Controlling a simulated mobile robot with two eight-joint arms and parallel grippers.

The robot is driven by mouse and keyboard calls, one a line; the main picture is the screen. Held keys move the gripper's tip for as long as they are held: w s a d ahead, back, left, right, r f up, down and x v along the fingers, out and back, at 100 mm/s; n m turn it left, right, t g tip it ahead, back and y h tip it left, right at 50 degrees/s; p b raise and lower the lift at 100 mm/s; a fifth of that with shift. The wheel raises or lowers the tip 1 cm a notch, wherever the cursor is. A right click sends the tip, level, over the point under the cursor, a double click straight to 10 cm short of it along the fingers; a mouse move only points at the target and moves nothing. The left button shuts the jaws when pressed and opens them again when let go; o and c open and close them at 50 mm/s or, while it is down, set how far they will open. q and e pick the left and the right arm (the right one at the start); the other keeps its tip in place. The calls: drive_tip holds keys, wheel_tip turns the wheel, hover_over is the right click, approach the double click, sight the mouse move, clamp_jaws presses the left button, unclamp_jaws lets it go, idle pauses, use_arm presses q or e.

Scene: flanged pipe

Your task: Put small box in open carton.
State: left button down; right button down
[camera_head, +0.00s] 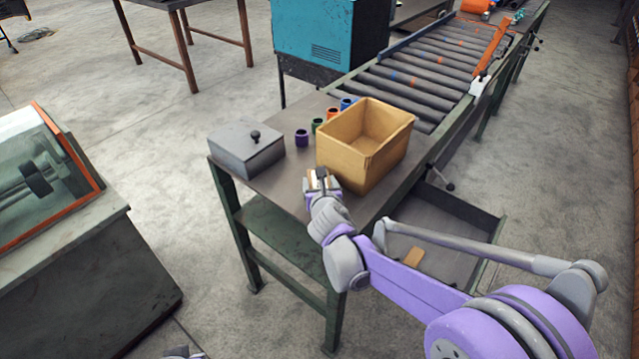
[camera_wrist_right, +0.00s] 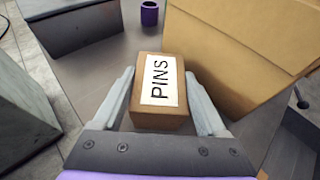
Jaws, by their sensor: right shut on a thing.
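The small box, brown with a white "PINS" label, sits between the two fingers of my right gripper in the right wrist view (camera_wrist_right: 160,118). My right gripper (camera_wrist_right: 165,102) is shut on its sides. In the head view my right gripper (camera_head: 322,181) is at the near left side of the open carton, outside it, and largely hides the small box. I cannot tell whether the box touches the table. The open carton (camera_head: 349,164) is tan, upright, open at the top and looks empty. Its side also shows in the right wrist view (camera_wrist_right: 235,60).
A grey lidded box (camera_head: 245,155) with a black knob stands left on the table (camera_head: 290,185). A roller conveyor (camera_head: 420,85) runs away behind. An open drawer (camera_head: 440,235) juts out at right.

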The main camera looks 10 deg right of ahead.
drive_tip(key=shift+f, duration=0.15)
unclamp_jaws()
